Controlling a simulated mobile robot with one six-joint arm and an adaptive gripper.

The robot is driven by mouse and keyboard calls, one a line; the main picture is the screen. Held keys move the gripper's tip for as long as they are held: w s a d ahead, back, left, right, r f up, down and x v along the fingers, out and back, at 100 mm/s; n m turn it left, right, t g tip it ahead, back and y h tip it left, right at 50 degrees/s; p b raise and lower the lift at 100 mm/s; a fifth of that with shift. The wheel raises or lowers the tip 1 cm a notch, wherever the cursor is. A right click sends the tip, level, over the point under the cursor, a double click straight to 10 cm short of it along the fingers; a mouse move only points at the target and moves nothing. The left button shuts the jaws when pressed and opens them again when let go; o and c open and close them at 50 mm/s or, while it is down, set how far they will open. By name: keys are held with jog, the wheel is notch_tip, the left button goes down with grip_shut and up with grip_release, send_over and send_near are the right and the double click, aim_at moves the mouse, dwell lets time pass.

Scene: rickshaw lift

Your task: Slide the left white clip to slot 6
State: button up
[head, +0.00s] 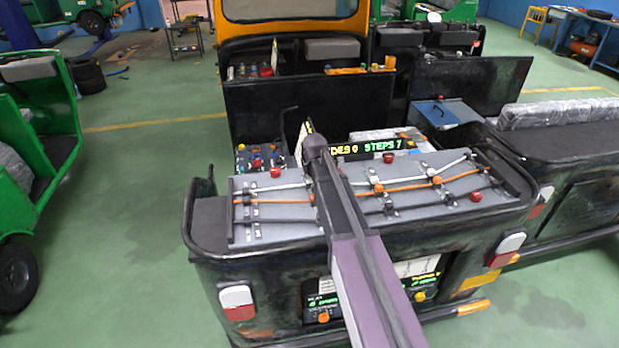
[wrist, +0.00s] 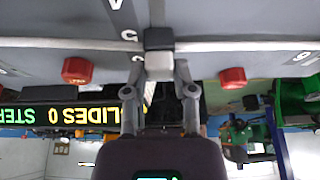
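In the wrist view a small white clip (wrist: 159,66) on a black block (wrist: 158,40) sits at the edge of a grey panel. My gripper (wrist: 160,70) has one fingertip at each side of the clip, close against it. In the head view the grey panel (head: 290,211) lies on the vehicle's rear, with white and orange lines running across it. My arm covers part of the panel there and hides my gripper's fingertips. I cannot tell which slot the clip is at; the marks beside it are partly cut off.
A lit display (head: 380,147) behind the panel reads "STEPS 7", with "SLIDES 0" in the wrist view. Red knobs flank the clip, left (wrist: 77,70) and right (wrist: 232,77). More clips, such as an orange one (head: 437,180), stand on the panel's right half.

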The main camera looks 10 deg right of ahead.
grip_shut()
jog(key=shift+w, duration=2.4)
jog(key=o, duration=0.8)
grip_release()
jog(key=shift+w+a, duration=0.1)
jog(key=shift+w, duration=0.05)
jog(key=shift+o, duration=0.2)
jog(key=shift+s, duration=0.2)
